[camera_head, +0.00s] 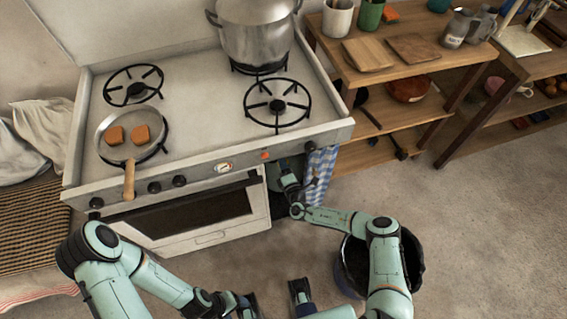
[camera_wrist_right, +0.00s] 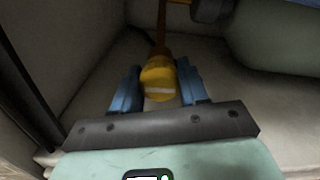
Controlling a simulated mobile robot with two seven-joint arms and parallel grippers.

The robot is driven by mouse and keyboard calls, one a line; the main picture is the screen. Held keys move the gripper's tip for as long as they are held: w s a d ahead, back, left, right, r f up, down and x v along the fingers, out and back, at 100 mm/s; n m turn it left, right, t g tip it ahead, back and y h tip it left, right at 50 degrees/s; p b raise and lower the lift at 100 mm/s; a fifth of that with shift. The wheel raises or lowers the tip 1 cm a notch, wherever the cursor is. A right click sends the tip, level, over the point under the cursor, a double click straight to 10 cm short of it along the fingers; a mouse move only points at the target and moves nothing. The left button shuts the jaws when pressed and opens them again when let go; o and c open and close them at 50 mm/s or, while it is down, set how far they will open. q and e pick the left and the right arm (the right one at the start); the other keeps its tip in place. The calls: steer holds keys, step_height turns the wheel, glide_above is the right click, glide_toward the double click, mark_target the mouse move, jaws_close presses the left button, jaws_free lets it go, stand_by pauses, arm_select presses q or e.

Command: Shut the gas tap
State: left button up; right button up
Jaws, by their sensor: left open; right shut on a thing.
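The gas tap's yellow handle (camera_wrist_right: 158,82) shows in the right wrist view, with a pale stripe across it. An orange-brown pipe (camera_wrist_right: 161,30) runs up behind it in the picture. My right gripper (camera_wrist_right: 157,72) has its blue fingers on both sides of the handle and is shut on it. In the head view, my right arm reaches into the dark opening at the right of the stove (camera_head: 205,180); the tap and fingertips are hidden there. My left gripper (camera_head: 273,298) is open and empty at the bottom edge, low in front of the stove.
A frying pan (camera_head: 107,148) with two orange-brown pieces and a large pot (camera_head: 256,38) stand on the stove. A blue checked cloth (camera_head: 321,168) hangs close to my right arm. A dark bucket (camera_head: 413,262) stands behind that arm. A wooden shelf (camera_head: 440,60) stands right.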

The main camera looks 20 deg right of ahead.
steer(key=shift+d+m, duration=0.1)
steer(key=shift+m, duration=0.2)
steer(key=o, duration=1.1)
steer(key=shift+c, duration=0.2)
steer(key=s+p, duration=0.1)
steer(key=s, duration=1.2)
steer(key=shift+s+d, duration=0.2)
steer(key=shift+s, duration=0.05)
